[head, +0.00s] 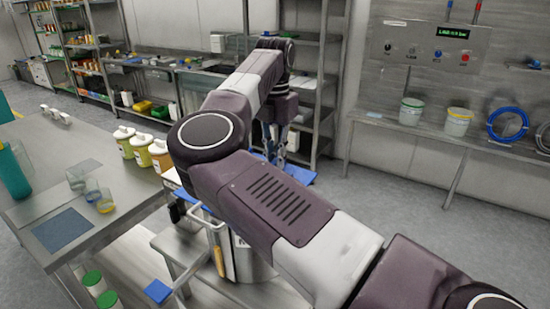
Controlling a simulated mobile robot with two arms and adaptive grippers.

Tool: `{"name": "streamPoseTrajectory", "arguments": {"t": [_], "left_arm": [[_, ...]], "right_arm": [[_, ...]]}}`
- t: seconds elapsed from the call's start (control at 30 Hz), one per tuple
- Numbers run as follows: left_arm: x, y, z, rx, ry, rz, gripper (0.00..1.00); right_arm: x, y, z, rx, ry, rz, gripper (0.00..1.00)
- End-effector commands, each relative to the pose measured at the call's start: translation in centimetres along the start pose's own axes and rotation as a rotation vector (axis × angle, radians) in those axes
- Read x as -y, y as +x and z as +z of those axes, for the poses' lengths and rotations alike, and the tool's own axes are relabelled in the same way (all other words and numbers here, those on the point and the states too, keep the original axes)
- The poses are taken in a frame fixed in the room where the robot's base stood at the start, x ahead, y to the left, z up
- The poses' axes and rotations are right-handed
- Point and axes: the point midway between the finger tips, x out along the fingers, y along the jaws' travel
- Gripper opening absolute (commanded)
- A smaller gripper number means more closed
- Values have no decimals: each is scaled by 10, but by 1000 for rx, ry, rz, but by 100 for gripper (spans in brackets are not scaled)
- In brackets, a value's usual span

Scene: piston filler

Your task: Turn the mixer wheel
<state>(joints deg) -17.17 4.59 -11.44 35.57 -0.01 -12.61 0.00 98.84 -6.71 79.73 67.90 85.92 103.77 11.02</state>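My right arm comes in from the lower right, bends at an elbow in the middle of the head view and reaches away. My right gripper (280,150) points down at its far end, partly covered by the arm. Its fingers are small and dark, and I cannot tell whether they are open or shut. A steel vessel (257,262) stands on a low steel stand below the arm, with its upper part hidden. I cannot make out the mixer wheel; the arm covers much of that area. My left gripper is not in view.
A steel table (35,208) at left holds yellow and white bottles (141,150), clear beakers (92,190) and a blue mat (62,229). A wall shelf (420,128) at right holds two buckets (457,122) and a blue hose (508,124). The floor (400,195) at right is clear.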

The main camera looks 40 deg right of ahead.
Motion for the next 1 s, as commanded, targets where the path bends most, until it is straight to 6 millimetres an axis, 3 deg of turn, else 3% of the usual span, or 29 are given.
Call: {"name": "streamPoseTrajectory", "arguments": {"t": [0.5, 1.0], "left_arm": [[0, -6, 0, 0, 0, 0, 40], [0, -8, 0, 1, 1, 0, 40]], "right_arm": [[-1, -2, 0, 4, 439, 4, 0], [-1, -2, 1, 4, 611, 6, 0]]}}
